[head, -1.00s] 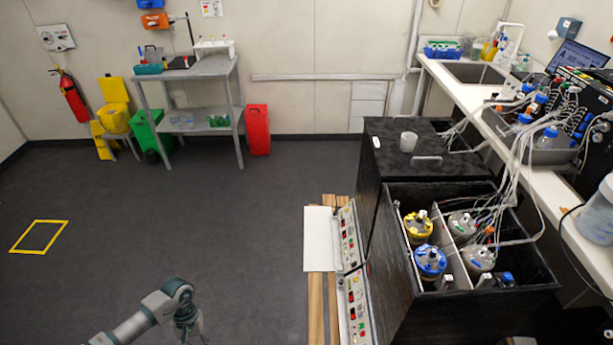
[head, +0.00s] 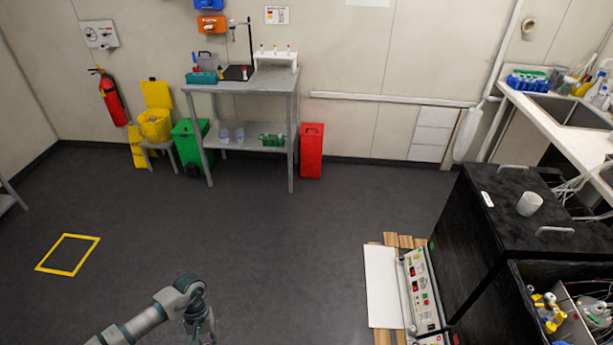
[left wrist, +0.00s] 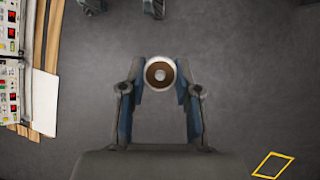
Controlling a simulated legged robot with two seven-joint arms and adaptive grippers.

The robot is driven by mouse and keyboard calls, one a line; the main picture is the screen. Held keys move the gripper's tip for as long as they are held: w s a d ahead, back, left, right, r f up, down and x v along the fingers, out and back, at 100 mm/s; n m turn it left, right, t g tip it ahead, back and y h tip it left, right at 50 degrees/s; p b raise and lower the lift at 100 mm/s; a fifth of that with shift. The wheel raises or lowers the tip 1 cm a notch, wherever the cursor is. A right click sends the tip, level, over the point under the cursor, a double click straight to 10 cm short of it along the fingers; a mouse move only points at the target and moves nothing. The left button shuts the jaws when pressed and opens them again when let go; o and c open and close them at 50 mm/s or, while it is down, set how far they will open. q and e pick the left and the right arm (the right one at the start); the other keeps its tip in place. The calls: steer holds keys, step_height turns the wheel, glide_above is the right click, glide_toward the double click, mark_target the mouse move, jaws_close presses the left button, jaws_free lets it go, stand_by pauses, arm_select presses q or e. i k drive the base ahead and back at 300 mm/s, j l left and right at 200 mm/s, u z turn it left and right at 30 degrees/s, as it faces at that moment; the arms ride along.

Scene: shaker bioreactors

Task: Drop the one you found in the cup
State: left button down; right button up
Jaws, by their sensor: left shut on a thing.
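My left gripper (head: 203,325) is low in the head view, over the open floor. In the left wrist view its fingers (left wrist: 161,82) are shut on a small round thing (left wrist: 160,73) with a white rim, a brown ring and a pale centre. In the head view I cannot make out the held thing. A white cup (head: 530,203) stands upright on the lid of a black box (head: 510,225) at the right, well away from my left gripper. I cannot see into the cup clearly. My right gripper is not in view.
A grey table (head: 240,82), a red bin (head: 312,150), a green bin (head: 190,145) and a yellow bin (head: 155,125) stand along the back wall. A control panel (head: 422,290) sits before the black box.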

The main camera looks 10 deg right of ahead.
mark_target(520, 209)
steer(key=i+z, duration=0.3)
steer(key=z, duration=0.15)
steer(key=i+z, duration=0.4)
steer(key=i+j+z, duration=0.15)
steer(key=z, duration=0.3)
steer(key=i+j+z, duration=0.25)
steer(key=z, duration=0.2)
steer(key=i+j+z, duration=0.15)
steer(key=z, duration=0.25)
steer(key=i+j+z, duration=0.15)
steer(key=z, duration=0.25)
steer(key=i+j+z, duration=0.1)
steer(key=j+z, duration=0.15)
steer(key=z, duration=0.15)
steer(key=j+z, duration=0.25)
steer(key=z, duration=0.15)
steer(key=j+z, duration=0.4)
steer(key=i+l, duration=0.05)
steer(key=l, duration=0.05)
